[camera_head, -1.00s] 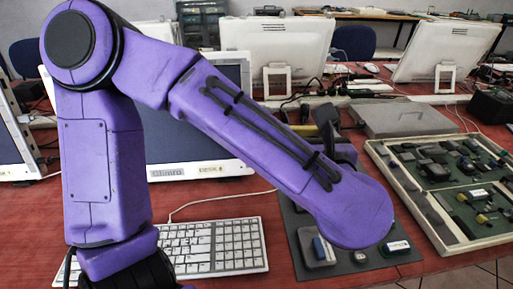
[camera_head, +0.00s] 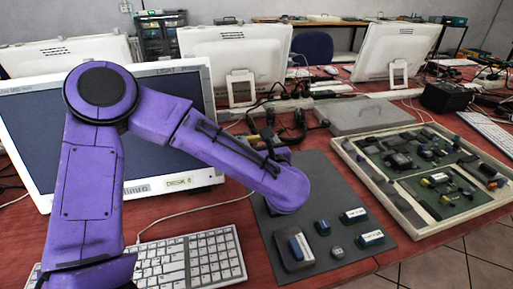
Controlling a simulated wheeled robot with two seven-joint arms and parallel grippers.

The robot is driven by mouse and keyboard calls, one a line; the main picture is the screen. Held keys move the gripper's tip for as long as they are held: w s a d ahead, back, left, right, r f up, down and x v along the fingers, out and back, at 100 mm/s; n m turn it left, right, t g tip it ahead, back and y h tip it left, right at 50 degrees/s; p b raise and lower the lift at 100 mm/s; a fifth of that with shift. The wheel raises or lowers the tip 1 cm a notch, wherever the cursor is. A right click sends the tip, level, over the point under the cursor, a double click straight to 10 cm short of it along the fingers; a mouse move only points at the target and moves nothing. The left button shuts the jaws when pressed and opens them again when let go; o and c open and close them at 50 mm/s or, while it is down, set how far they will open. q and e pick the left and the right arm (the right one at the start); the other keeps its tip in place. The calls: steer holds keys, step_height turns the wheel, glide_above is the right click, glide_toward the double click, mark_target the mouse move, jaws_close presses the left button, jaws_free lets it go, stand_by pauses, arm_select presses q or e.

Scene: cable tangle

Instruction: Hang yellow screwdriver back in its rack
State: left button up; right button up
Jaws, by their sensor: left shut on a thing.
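My left arm reaches in from the left, and its rounded wrist end is over the back of the dark grey mat (camera_head: 350,262). My left gripper (camera_head: 279,138) is mostly hidden behind the wrist; only dark parts show above it. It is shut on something. A small yellow-orange patch (camera_head: 255,140) beside it looks like part of the yellow screwdriver; most of it is hidden. I cannot make out the screwdriver's rack. My right gripper is not in view.
Several small blocks lie on the mat. A wood-framed tray of electronic parts (camera_head: 409,232) lies to the right, with a flat grey box (camera_head: 372,116) behind it. A keyboard (camera_head: 195,262) lies in front of the monitor (camera_head: 178,188). Loose cables run behind the mat.

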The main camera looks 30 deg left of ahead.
arm_select(q)
step_height(320, 180, down, 2)
steer(key=shift+d+f, duration=0.1)
steer(key=shift+f+b, duration=0.3)
steer(key=shift+b, duration=0.15)
steer(key=o, duration=1.2)
steer(key=shift+r, duration=0.1)
